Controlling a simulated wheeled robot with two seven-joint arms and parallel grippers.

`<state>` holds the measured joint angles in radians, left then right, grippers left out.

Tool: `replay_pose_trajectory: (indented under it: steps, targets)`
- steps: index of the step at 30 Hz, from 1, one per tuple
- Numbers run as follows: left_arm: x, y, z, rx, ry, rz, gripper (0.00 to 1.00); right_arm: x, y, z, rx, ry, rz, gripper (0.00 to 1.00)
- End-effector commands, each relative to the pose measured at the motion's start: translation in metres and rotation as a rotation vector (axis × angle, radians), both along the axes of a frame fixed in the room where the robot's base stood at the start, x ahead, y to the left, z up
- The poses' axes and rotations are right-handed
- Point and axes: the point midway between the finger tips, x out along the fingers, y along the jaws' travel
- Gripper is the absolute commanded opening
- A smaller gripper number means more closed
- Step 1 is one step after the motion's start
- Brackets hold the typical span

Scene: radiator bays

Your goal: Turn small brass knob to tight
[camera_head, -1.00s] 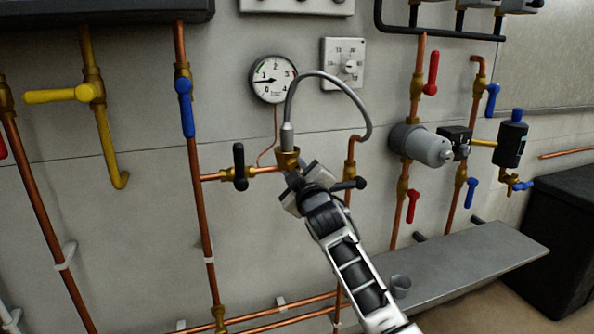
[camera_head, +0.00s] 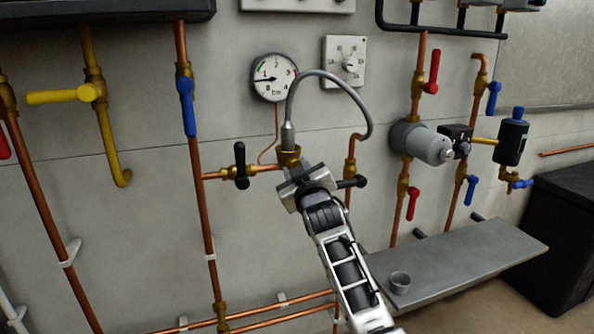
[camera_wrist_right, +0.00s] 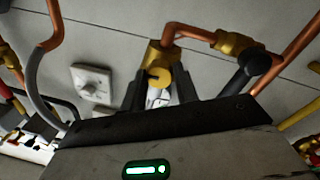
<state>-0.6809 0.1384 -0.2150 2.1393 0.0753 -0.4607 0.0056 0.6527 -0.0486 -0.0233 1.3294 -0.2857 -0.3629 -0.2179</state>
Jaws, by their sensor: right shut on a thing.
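The small brass knob (camera_wrist_right: 160,77) shows in the right wrist view between my two dark fingers, in front of a brass fitting (camera_wrist_right: 158,55). My right gripper (camera_wrist_right: 158,90) is shut on the knob. In the head view my right gripper (camera_head: 298,174) reaches up from below to the brass fitting (camera_head: 288,155) under the grey hose, and it hides the knob there. Any tight mark on the knob cannot be made out. My left gripper is not in view.
A black lever valve (camera_head: 240,165) is left of my gripper, and another black handle (camera_head: 352,182) is close on its right. A grey hose (camera_head: 335,77) arches above. A pressure gauge (camera_head: 274,78) and a dial plate (camera_head: 344,62) hang higher. A cup (camera_head: 400,283) stands on the shelf (camera_head: 455,262).

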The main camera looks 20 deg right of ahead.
Motion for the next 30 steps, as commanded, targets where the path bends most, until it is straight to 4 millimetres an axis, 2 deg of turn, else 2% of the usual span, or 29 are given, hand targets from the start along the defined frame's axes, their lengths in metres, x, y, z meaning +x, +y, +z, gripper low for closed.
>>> replay_pose_trajectory:
  steps: [4, 5, 6, 7, 16, 20, 23, 30]
  targets:
    - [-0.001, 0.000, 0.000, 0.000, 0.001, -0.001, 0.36, 0.000, 0.000, 0.000, 0.003, 0.000, 0.001, 0.07]
    - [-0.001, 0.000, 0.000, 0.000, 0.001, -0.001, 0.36, 0.000, 0.000, 0.000, 0.003, 0.000, 0.001, 0.36]
    - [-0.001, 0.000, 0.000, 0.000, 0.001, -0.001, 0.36, 0.000, 0.000, 0.000, 0.003, 0.000, 0.001, 0.47]
    - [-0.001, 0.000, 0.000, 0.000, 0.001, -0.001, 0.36, 0.000, 0.000, 0.000, 0.003, 0.000, 0.001, 0.52]
    - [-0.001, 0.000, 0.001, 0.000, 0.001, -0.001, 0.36, -0.001, 0.000, 0.000, 0.001, -0.001, 0.000, 0.52]
    - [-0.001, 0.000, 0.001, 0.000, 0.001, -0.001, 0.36, -0.009, 0.000, -0.001, 0.000, 0.000, 0.000, 0.52]
    - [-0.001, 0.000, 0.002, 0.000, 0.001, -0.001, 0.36, -0.024, 0.001, -0.002, 0.000, -0.001, 0.000, 0.52]
    - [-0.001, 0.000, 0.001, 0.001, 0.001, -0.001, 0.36, -0.076, 0.004, -0.006, 0.000, 0.000, 0.001, 0.52]
